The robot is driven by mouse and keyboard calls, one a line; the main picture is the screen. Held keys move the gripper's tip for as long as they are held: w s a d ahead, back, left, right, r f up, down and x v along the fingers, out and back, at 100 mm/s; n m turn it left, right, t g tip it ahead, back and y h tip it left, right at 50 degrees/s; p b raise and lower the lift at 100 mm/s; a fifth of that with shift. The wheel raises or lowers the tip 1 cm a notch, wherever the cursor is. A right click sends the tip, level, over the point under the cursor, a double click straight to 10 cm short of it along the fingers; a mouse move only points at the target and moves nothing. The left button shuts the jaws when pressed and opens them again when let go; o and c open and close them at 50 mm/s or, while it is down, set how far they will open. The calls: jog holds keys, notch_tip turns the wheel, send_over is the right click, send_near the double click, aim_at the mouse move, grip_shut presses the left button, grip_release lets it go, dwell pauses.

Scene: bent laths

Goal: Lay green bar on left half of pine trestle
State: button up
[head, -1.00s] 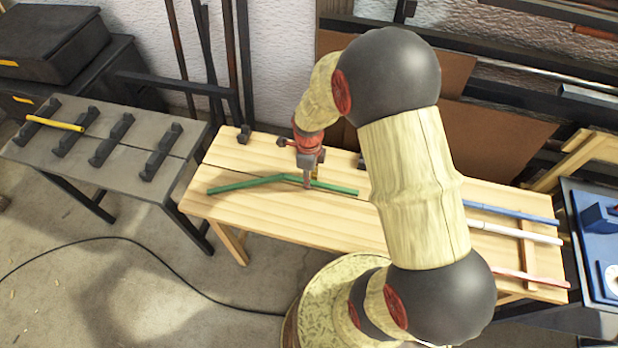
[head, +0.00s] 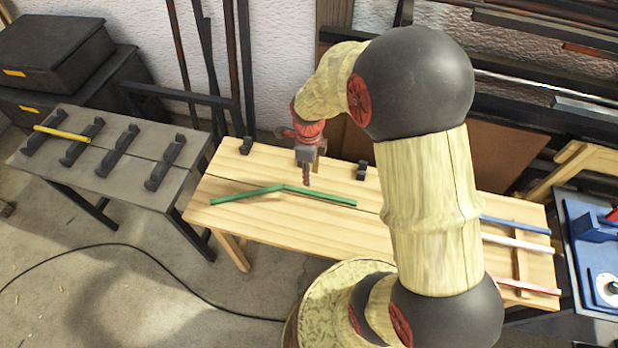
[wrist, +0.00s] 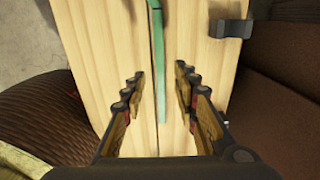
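The green bar (head: 248,194) is bent near its middle and lies on the left half of the pine trestle (head: 290,227), across its plank seam. My gripper (head: 307,184) is above the trestle, just over the right part of the bar and apart from it. In the wrist view the fingers (wrist: 163,95) are spread wide with nothing between them at their height. The green bar (wrist: 157,60) shows below, running up the picture between the fingers.
A grey bench (head: 110,185) on the left bears a yellow bar (head: 62,134) on black holders. Blue (head: 515,225), white (head: 517,242) and pink (head: 528,287) bars lie at the trestle's right end. Black blocks (head: 246,145) stand on its back edge.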

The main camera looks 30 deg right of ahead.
jog(key=s+a+r+n+t, duration=0.1)
jog(key=s+a+r+n, duration=0.1)
jog(key=r+n, duration=0.55)
jog(key=s+a+r+n+t, duration=0.25)
jog(key=r+n, duration=0.25)
jog(key=r, duration=0.6)
jog(key=s+a+r+n+t, duration=0.2)
jog(key=s+a+r+n, duration=0.2)
jog(key=s+r+n, duration=0.6)
jog(key=shift+s+a+n, duration=0.3)
jog(key=shift+s+n, duration=0.3)
jog(key=shift+n, duration=1.65)
